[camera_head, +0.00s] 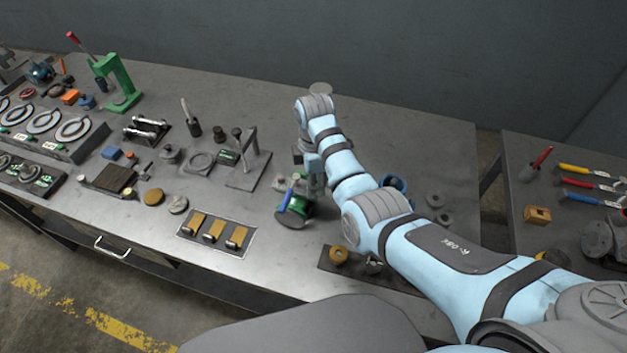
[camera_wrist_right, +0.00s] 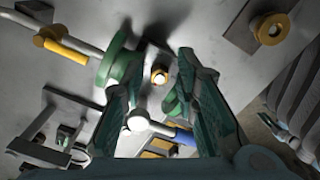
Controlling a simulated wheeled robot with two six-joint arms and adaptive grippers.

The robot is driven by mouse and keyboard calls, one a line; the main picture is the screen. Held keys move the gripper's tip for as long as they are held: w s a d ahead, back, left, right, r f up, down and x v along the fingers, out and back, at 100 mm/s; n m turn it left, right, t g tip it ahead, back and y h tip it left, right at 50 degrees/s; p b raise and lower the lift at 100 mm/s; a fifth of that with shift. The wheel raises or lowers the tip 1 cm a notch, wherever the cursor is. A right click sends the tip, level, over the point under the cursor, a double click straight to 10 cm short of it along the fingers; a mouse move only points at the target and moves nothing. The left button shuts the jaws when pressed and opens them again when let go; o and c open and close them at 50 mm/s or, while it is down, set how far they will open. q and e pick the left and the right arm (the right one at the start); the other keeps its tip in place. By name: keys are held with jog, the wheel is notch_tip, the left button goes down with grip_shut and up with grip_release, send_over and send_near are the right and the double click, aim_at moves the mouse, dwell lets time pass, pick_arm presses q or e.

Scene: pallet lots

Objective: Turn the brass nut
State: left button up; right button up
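A brass nut (camera_head: 338,255) sits on a dark plate (camera_head: 355,272) near the front edge of the bench, with a steel piece (camera_head: 374,266) beside it. In the right wrist view, a brass nut on a dark plate shows at the upper right (camera_wrist_right: 270,28), outside the fingers. My right gripper (camera_head: 309,186) points down at a green fitting with a blue handle (camera_head: 293,206). In the right wrist view my gripper (camera_wrist_right: 155,65) has its fingers apart. A small brass-ringed part (camera_wrist_right: 160,74) shows between them; I cannot tell whether they touch anything. My left gripper is out of view.
A plate with several brass-coloured pieces (camera_head: 214,233) lies left of the green fitting. A steel stand (camera_head: 248,170) and a green press (camera_head: 118,82) stand farther left. A blue ring-shaped part (camera_head: 394,184) is behind my right arm. The back right of the bench is mostly clear.

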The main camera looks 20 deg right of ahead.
grip_shut()
jog(key=shift+m, duration=0.4)
jog(key=shift+s+m, duration=0.1)
jog(key=shift+m, duration=2.5)
jog(key=shift+o, duration=1.7)
grip_release()
jog(key=shift+r, duration=0.1)
